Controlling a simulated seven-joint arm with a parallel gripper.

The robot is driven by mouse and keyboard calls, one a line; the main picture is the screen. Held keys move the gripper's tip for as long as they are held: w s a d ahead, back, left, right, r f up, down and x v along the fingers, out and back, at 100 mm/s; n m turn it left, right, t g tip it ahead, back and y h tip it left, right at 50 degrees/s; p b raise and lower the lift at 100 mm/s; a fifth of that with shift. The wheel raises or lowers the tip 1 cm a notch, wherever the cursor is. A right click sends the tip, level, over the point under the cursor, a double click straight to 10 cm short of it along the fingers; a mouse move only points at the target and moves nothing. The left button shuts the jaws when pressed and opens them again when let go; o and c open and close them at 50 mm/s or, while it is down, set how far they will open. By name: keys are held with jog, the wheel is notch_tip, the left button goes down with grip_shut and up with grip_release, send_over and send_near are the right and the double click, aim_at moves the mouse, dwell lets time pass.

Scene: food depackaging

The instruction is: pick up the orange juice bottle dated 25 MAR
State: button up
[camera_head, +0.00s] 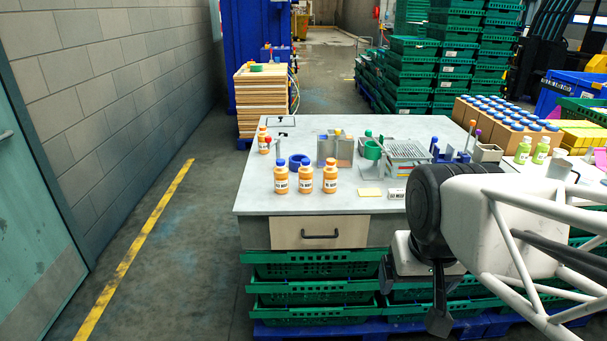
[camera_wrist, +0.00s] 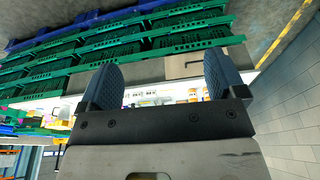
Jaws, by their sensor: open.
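All have white labels whose dates are too small to read, so I cannot tell which says 25 MAR. My gripper (camera_wrist: 162,66) is open and empty, in front of the table and right of the bottles, below the tabletop.
The grey worktable (camera_head: 260,199) has a drawer (camera_head: 320,232) and green crates (camera_head: 315,297) beneath. A blue ring (camera_head: 298,161), metal holder (camera_head: 335,150), green cup (camera_head: 373,150) and wire rack (camera_head: 408,151) stand behind and right of the bottles.

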jog(key=w+a+r+m, duration=0.1)
jog(key=w+r, duration=0.2)
jog(key=w, duration=0.5)
jog(key=w+a+r+m, duration=0.1)
jog(key=w+r, duration=0.1)
jog(key=w, duration=0.6)
jog(key=m+g, duration=0.2)
jog(key=m, duration=0.2)
send_over(306, 160)
jog(key=s+d, duration=0.5)
jog(key=s, duration=0.9)
notch_tip(306, 160, down, 4)
jog(key=w+a+f+m, duration=0.1)
jog(key=w+f, duration=0.2)
jog(key=w, duration=0.1)
jog(key=w+a+f, duration=0.2)
jog(key=w, duration=0.3)
jog(key=w+a+f+m, duration=0.1)
jog(key=w+f, duration=0.2)
jog(key=w, duration=0.1)
jog(key=shift+w+a+f+m+g, duration=0.25)
jog(key=shift+a+f+m+g, duration=0.05)
jog(key=shift+f, duration=0.05)
jog(key=shift+w+a+f, duration=0.1)
jog(key=shift+w+f, duration=0.05)
jog(key=shift+w, duration=0.1)
jog(key=shift+f, duration=0.1)
jog(key=shift+f, duration=1.2)
jog(key=shift+f, duration=0.1)
